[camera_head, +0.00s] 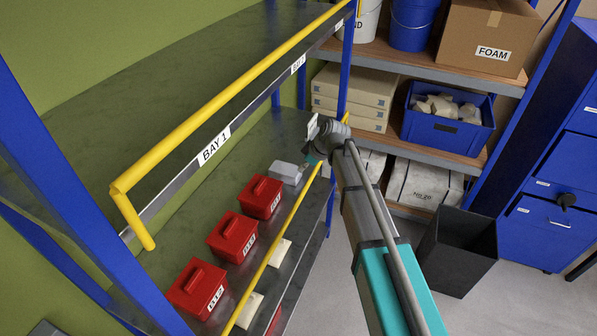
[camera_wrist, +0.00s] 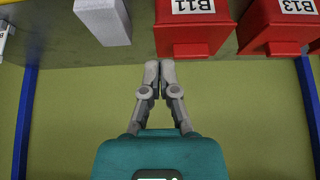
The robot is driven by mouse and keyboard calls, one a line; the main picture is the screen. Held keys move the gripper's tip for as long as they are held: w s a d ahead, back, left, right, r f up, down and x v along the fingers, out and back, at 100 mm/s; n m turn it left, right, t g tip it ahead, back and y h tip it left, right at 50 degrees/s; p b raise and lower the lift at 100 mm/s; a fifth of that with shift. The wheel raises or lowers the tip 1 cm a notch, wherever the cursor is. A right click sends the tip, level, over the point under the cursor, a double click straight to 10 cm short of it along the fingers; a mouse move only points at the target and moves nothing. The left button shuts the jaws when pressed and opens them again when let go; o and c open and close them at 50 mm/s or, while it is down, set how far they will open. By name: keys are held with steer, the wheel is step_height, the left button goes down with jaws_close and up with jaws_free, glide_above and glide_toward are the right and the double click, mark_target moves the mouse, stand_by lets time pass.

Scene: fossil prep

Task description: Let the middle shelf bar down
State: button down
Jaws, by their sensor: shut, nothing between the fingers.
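The middle shelf bar (camera_head: 272,248) is a yellow tube running along the front of the shelf with the red boxes. Its far end is beside my gripper (camera_head: 311,160), and its near end runs out of the picture. I cannot tell how far it is swung up or down. My gripper is partly hidden by my wrist in the head view. In the wrist view my gripper (camera_wrist: 152,74) has its fingertips together with nothing between them, and the bar does not show there. I cannot tell whether it touches the bar.
Red boxes (camera_head: 232,238) and a grey block (camera_head: 286,172) stand on the middle shelf; red boxes (camera_wrist: 194,38) also show in the wrist view. Another yellow bar (camera_head: 235,92) fronts the upper shelf. A blue upright (camera_head: 345,85) is close to my wrist. A dark bin (camera_head: 457,255) stands right.

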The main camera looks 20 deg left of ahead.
steer(key=shift+b+x, duration=4.2)
steer(key=shift+x, duration=0.8)
steer(key=shift+s+d+f, duration=0.1)
steer(key=shift+d+f, duration=0.05)
steer(key=shift+d, duration=0.9)
steer(key=shift+d+f, duration=0.1)
steer(key=shift+d, duration=0.95)
